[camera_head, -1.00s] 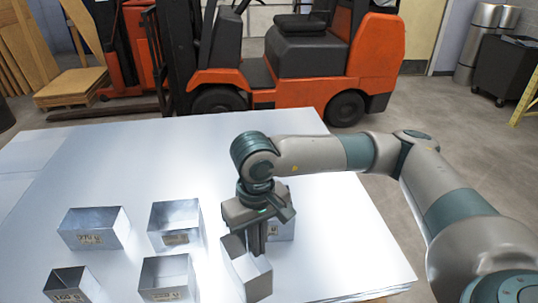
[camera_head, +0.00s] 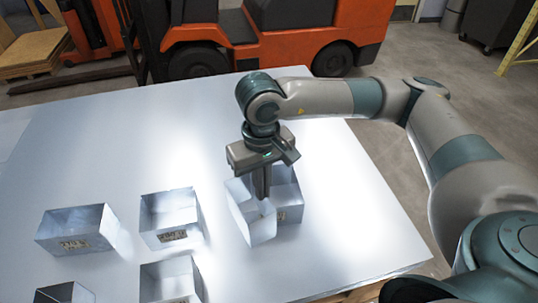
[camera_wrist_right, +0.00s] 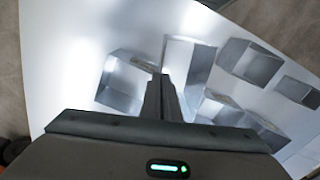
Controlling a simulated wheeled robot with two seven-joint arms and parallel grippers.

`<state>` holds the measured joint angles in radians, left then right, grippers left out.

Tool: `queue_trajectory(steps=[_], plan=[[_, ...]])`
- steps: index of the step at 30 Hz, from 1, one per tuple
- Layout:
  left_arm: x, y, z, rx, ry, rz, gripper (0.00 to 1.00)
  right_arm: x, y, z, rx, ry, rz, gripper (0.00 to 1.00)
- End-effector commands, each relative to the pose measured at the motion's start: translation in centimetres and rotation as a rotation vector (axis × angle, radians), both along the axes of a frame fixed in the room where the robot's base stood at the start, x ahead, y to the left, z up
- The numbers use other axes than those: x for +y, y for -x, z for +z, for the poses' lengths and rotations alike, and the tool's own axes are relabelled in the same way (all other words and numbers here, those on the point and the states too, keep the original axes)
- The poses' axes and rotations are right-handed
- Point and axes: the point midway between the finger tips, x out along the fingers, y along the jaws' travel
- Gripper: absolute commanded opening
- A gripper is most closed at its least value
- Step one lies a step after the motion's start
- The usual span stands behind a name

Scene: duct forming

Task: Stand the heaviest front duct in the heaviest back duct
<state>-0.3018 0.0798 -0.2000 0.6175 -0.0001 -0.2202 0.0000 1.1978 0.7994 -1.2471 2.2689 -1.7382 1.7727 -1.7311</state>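My right gripper (camera_head: 263,193) points down and is shut on a wall of an open sheet-metal duct (camera_head: 245,216). This held duct (camera_wrist_right: 188,65) hangs turned, just left of and overlapping the right back duct (camera_head: 288,190) in the head view; its exact height is unclear. Left of it stand the middle back duct (camera_head: 165,218) and left back duct (camera_head: 70,235). The middle front duct (camera_head: 172,278) and left front duct (camera_head: 62,295) are cut by the lower edge. Labels are too blurred to read surely. My left gripper is not in view.
The ducts stand on a pale, shiny sheet-topped table (camera_head: 130,140), bare behind them and to the right. Its right edge is near my arm. An orange forklift (camera_head: 290,45) stands behind the table, with wooden boards (camera_head: 35,50) at the back left.

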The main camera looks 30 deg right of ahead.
Motion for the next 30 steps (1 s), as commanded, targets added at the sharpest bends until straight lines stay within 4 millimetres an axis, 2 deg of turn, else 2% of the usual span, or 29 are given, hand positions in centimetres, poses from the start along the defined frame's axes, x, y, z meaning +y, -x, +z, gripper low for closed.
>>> queue_trajectory(steps=[8,14,20,30], plan=[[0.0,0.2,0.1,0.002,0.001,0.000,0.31,0.0,-0.1,0.1,-0.001,-0.001,-0.017,0.00],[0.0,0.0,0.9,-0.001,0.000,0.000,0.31,-0.1,-0.9,0.4,-0.005,-0.008,-0.159,0.00],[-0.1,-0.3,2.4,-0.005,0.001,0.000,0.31,-0.7,-2.7,0.6,-0.007,-0.019,-0.492,0.00],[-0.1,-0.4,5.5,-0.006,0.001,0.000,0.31,-3.1,-6.1,0.3,-0.002,-0.023,-1.277,0.00]])
